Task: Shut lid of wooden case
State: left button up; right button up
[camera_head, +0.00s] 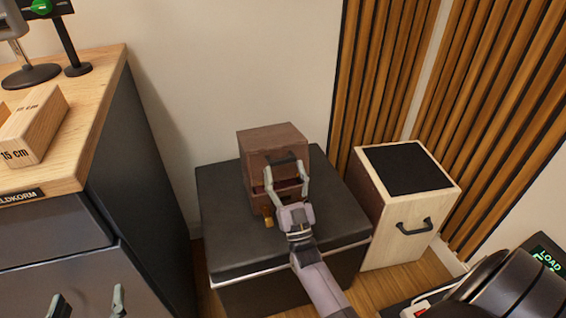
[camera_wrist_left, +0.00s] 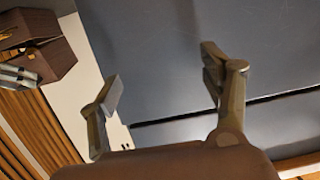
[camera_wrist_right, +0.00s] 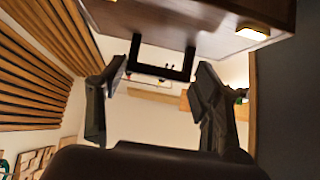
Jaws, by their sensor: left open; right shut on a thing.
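The brown wooden case (camera_head: 257,141) stands on a black box with a dark gap low on its front, between the lid panel and the body. A brass latch (camera_head: 268,217) sits low at its front left. My right gripper (camera_head: 284,172) is at the case front, its fingers around the black handle (camera_wrist_right: 165,73) and shut on it. The right wrist view shows the wooden panel (camera_wrist_right: 215,42) above the fingers. How far the lid stands open is hard to tell. My left gripper (camera_head: 88,302) is open and empty at the lower left; the case (camera_wrist_left: 52,58) shows in its wrist view.
The black box (camera_head: 225,235) bears the case. A pale wooden box (camera_head: 400,235) with a black top and handle stands to its right. A dark cabinet (camera_head: 60,225) with a wooden top is at left, close to my left gripper. Slatted panels (camera_head: 375,70) line the wall.

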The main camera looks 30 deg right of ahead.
aim_at(89, 271)
pick_arm(q)
jog(key=shift+w+d+r+t, duration=0.2)
jog(key=shift+r+t, duration=0.25)
jog(key=shift+r, duration=0.3)
jog(key=shift+w+d+r+t, duration=0.15)
jog(key=shift+r+t, duration=0.3)
jog(key=shift+r, duration=0.25)
pick_arm(e)
jog(key=shift+s+f+y, duration=0.15)
jog(key=shift+f+y, duration=0.15)
jog(key=shift+f, duration=0.85)
jog(key=o, duration=1.2)
pick_arm(q)
jog(key=shift+w+f, duration=0.1)
jog(key=shift+w, duration=0.15)
pick_arm(e)
jog(key=shift+o, duration=1.4)
jog(key=shift+w+f, duration=0.1)
jog(key=shift+w, duration=0.15)
jog(key=shift+o, duration=0.8)
pick_arm(q)
jog(key=shift+s, duration=0.1)
pick_arm(e)
jog(key=shift+o, duration=0.2)
jog(key=shift+s+r, duration=0.1)
jog(key=shift+r, duration=0.1)
notch_tip(89, 271, up, 10)
jog(key=shift+f, duration=0.1)
